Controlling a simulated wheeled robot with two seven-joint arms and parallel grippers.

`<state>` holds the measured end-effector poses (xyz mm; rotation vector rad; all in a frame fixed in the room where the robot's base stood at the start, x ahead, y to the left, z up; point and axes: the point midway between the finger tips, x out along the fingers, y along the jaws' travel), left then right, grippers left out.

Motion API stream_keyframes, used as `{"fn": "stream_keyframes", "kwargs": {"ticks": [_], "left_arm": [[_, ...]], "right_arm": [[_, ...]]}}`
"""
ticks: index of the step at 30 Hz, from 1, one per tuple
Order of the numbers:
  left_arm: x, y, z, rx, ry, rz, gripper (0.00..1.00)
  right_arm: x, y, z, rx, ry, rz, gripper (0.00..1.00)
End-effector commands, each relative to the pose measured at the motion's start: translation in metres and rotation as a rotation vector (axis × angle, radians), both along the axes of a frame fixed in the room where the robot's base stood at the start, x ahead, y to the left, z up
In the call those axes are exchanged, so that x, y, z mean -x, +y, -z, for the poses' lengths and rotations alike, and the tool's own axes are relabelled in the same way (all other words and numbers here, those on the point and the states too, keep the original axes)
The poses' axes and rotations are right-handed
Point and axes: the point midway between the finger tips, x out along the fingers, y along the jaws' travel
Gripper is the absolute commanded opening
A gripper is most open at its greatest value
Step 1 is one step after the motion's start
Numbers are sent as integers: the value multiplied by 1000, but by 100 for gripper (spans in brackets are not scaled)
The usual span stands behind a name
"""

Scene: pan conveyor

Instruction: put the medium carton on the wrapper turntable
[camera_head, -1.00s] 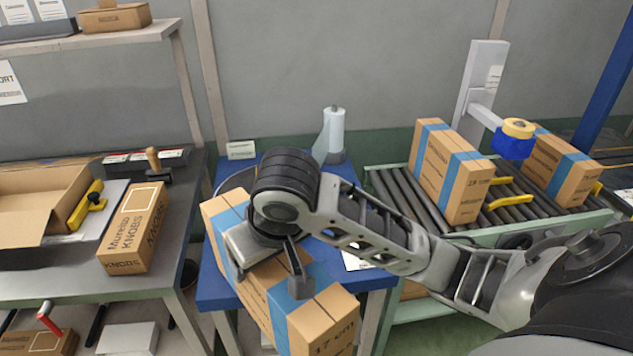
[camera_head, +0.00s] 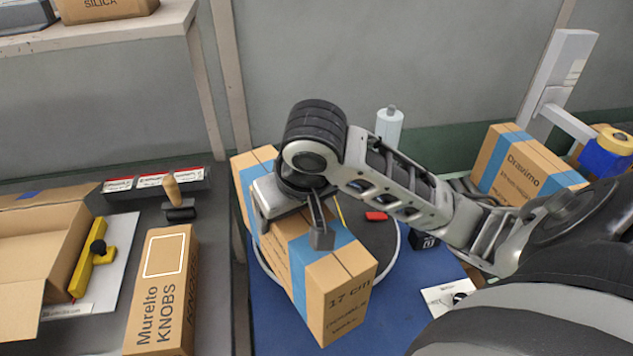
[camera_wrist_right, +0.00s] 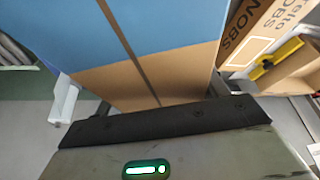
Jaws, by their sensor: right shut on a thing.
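The held carton (camera_head: 342,302) is brown with blue tape bands and "17 cm" on its end. My right gripper (camera_head: 292,220) is shut on it from above, a finger on each side. In the right wrist view the carton (camera_wrist_right: 185,85) fills the top middle. The wrapper turntable (camera_head: 385,242), a dark disc with a pale rim, is on the blue table, partly behind the carton and my arm. The carton overlaps the disc, its near end past the rim in the picture. I cannot tell whether it touches the disc. My left gripper is not in view.
A small red piece (camera_head: 376,216) is on the disc. A white roll (camera_head: 389,126) stands behind it. The Murelto KNOBS box (camera_head: 160,290), a stamp (camera_head: 176,200) and an open carton (camera_head: 40,240) are on the left bench. Another carton (camera_head: 525,165) stands at right.

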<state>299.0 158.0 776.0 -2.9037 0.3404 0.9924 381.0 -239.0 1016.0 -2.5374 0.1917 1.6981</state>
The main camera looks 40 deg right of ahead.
Motion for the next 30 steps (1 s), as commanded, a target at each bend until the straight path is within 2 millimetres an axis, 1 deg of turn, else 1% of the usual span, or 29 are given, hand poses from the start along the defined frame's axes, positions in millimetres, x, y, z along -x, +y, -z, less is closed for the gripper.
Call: {"fn": "stream_keyframes", "kwargs": {"ticks": [1, 3, 6, 9, 12, 17, 20, 22, 30], "left_arm": [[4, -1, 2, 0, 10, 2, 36], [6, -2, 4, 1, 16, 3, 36], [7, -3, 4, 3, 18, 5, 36], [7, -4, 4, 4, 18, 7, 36], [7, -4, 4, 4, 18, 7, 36], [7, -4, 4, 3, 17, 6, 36], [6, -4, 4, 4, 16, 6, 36], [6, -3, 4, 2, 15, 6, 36], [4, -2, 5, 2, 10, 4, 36]], "right_arm": [[7, -21, -5, 10, -3, 57, 7], [16, -46, -13, 11, -4, 131, 7], [29, -73, -27, 10, -4, 215, 7], [40, -92, -41, 8, -4, 277, 7], [48, -104, -53, 7, -4, 316, 7], [55, -113, -63, 2, -3, 348, 7], [49, -116, -62, -4, -4, 357, 7], [38, -118, -57, -7, -4, 359, 7], [-22, -133, -30, -6, -3, 356, 7]]}}
